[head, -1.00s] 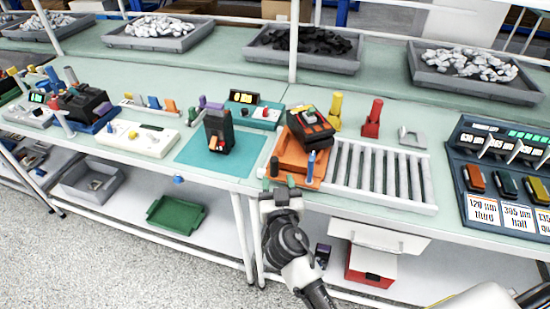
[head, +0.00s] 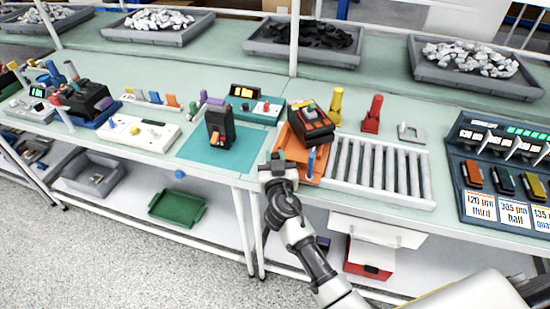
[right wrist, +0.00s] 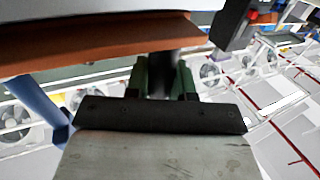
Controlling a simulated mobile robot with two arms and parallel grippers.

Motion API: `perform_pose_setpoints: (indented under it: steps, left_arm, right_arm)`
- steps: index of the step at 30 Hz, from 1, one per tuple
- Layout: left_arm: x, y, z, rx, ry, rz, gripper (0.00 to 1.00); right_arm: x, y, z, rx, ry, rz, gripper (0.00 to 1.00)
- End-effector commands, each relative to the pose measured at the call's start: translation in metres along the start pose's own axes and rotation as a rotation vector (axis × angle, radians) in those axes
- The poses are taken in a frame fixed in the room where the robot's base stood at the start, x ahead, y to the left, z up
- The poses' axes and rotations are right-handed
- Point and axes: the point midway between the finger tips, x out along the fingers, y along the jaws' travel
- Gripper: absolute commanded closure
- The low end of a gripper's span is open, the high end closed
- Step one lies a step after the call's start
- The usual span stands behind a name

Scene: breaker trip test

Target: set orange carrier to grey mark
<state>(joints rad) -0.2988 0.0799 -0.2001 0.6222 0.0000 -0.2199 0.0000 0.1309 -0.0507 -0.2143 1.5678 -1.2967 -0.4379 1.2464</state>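The orange carrier (head: 316,168) sits on the bench at the left end of a grey roller track, with a black and red device (head: 311,122) on it and a blue post (head: 311,160) at its front. In the right wrist view its orange edge (right wrist: 100,42) crosses the top. My right gripper (head: 281,163) is at the carrier's front left side. In the wrist view its green-padded fingers (right wrist: 164,80) stand apart, on either side of a dark upright post; firm contact is not visible. I cannot make out a grey mark. My left gripper is out of view.
The roller track (head: 380,172) runs right from the carrier. Yellow (head: 336,108) and red (head: 373,115) pieces stand behind it. A teal mat (head: 195,152) with a black device (head: 220,128) lies to the left. A dark panel (head: 459,150) stands at the right.

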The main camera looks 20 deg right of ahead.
Motion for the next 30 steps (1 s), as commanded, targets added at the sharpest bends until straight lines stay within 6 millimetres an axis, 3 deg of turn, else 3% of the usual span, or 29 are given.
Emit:
perform_pose_setpoints:
  steps: [1,3,11,16,20,30]
  left_arm:
    - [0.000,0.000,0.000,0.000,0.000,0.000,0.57]
    - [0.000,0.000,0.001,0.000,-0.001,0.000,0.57]
    - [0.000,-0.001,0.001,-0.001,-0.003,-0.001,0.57]
    - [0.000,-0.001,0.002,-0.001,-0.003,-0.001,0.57]
    - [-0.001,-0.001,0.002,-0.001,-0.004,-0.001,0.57]
    - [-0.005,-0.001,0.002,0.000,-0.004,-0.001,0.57]
  right_arm:
    - [0.000,0.000,0.000,0.000,0.000,0.000,0.89]
    - [0.000,0.000,0.000,0.000,0.000,0.000,1.00]
    - [-0.001,0.001,0.000,0.000,-0.001,0.000,1.00]
    - [-0.006,0.013,0.001,0.000,-0.001,0.001,1.00]
    - [-0.014,0.033,0.001,-0.002,-0.001,0.002,1.00]
    - [-0.047,0.112,0.000,-0.004,-0.002,0.003,1.00]
